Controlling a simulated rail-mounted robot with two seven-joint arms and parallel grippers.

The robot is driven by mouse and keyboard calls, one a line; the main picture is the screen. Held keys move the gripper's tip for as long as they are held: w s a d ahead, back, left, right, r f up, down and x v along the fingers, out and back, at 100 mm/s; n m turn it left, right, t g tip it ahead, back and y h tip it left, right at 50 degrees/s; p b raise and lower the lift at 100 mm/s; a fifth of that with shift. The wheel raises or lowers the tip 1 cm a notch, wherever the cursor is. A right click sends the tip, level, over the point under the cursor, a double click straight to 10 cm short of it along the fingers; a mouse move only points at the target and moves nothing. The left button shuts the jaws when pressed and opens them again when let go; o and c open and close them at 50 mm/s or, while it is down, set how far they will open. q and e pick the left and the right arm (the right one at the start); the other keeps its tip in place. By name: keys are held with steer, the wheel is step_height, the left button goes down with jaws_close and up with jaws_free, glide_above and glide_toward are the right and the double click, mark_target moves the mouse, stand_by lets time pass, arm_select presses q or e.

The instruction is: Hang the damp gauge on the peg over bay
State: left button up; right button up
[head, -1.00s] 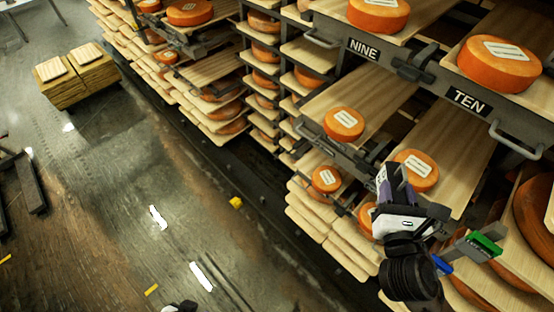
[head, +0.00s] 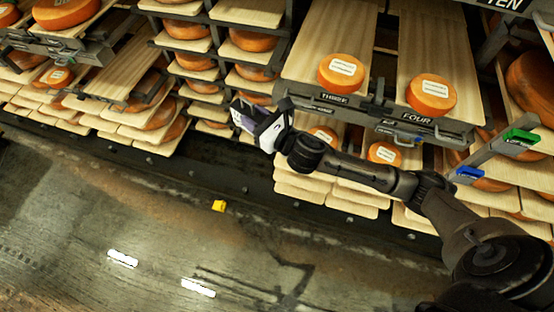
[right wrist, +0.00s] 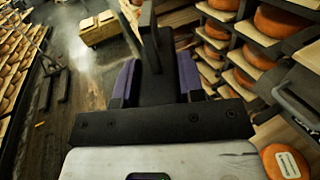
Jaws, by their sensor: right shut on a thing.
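My right gripper (head: 243,112) reaches out in front of the rack in the head view, left of the THREE sign (head: 335,98). It is shut on a dark thing (right wrist: 155,88), which shows between the purple finger pads in the right wrist view. Its face is turned away, and I cannot tell whether it is the damp gauge. Bay signs FOUR (head: 417,118) and TEN (head: 505,4) also show. I cannot make out a peg. My left gripper is not in view.
Orange cheese wheels (head: 341,72) sit on wooden boards (head: 325,35) in the racks. Green (head: 521,137) and blue (head: 467,174) tags stick out at the right. A small yellow block (head: 219,206) lies on the otherwise clear floor nearby.

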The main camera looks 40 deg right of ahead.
steer(key=d+f+n+g+y+b, duration=0.1)
steer(key=d+f+n+y+b, duration=0.15)
steer(key=f+b, duration=0.45)
steer(key=d+f+n+g+y+b, duration=0.15)
steer(key=d+f, duration=0.25)
steer(key=f, duration=0.8)
steer(key=d+f+n+y+b, duration=0.15)
steer(key=d+f+b, duration=0.3)
steer(key=f, duration=0.45)
arm_select(q)
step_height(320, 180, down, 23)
steer(key=b, duration=0.7)
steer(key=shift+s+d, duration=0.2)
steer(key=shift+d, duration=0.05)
arm_select(e)
steer(key=w+d+f+y, duration=0.1)
steer(key=w+d+f, duration=0.1)
steer(key=w+d, duration=0.4)
steer(key=shift+d+f+m, duration=0.15)
steer(key=shift+d+m, duration=0.3)
steer(key=shift+d, duration=0.1)
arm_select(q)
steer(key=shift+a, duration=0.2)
arm_select(e)
steer(key=shift+w+g, duration=0.1)
steer(key=shift+g, duration=0.15)
steer(key=o, duration=1.1)
steer(key=shift+c, duration=0.2)
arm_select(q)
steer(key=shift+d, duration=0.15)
